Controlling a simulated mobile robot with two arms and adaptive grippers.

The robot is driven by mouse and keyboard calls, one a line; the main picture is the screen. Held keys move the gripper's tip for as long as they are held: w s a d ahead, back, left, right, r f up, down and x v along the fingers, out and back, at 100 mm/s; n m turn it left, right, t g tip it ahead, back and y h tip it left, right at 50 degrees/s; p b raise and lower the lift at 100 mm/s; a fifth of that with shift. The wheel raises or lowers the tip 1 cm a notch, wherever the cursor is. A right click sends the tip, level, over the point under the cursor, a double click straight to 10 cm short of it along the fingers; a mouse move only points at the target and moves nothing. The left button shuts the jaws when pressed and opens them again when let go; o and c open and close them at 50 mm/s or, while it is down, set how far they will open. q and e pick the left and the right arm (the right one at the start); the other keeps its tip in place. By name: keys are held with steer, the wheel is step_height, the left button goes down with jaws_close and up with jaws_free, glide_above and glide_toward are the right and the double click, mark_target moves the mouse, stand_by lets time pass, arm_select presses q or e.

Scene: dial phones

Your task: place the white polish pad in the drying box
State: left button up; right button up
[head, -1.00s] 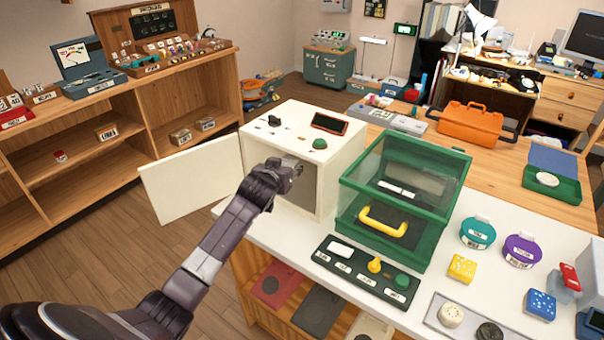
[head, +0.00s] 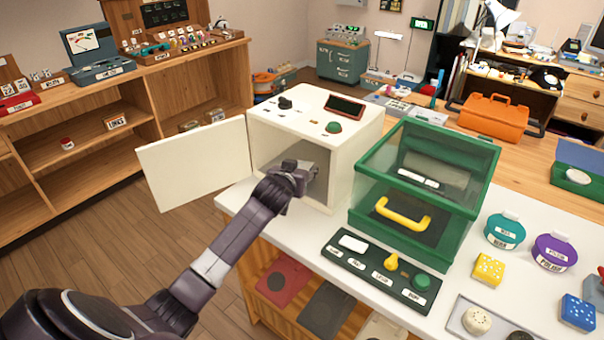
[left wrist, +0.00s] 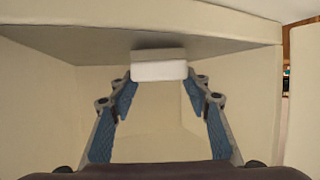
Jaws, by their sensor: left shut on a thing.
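The white drying box (head: 356,150) stands on the white counter with its door (head: 196,163) swung open to the left. My left gripper (head: 306,178) is at its open front, with the fingers reaching inside. In the left wrist view the fingers are shut on the white polish pad (left wrist: 159,71), a small pale block held at the fingertips between the inner walls (left wrist: 52,115). The pad appears close below the box's ceiling; I cannot tell whether it touches anything there. In the head view the pad cannot be made out. My right gripper is out of view.
A green case with a clear lid (head: 428,165) and yellow handle stands close right of the box. A dark control panel (head: 380,268) lies in front of the case. Round teal (head: 505,232) and purple tubs (head: 553,253) stand farther right. Shelves (head: 75,148) stand at left.

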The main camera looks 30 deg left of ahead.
arm_select(q)
steer(key=shift+w+f, duration=0.15)
steer(key=shift+f, duration=0.05)
steer(key=shift+w+a+f, duration=0.1)
steer(key=shift+w, duration=0.1)
steer(key=o, duration=0.8)
steer(key=shift+s, duration=0.1)
steer(key=shift+o, duration=1.8)
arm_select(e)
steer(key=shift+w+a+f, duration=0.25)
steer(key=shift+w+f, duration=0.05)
arm_select(q)
steer(key=v, duration=1.2)
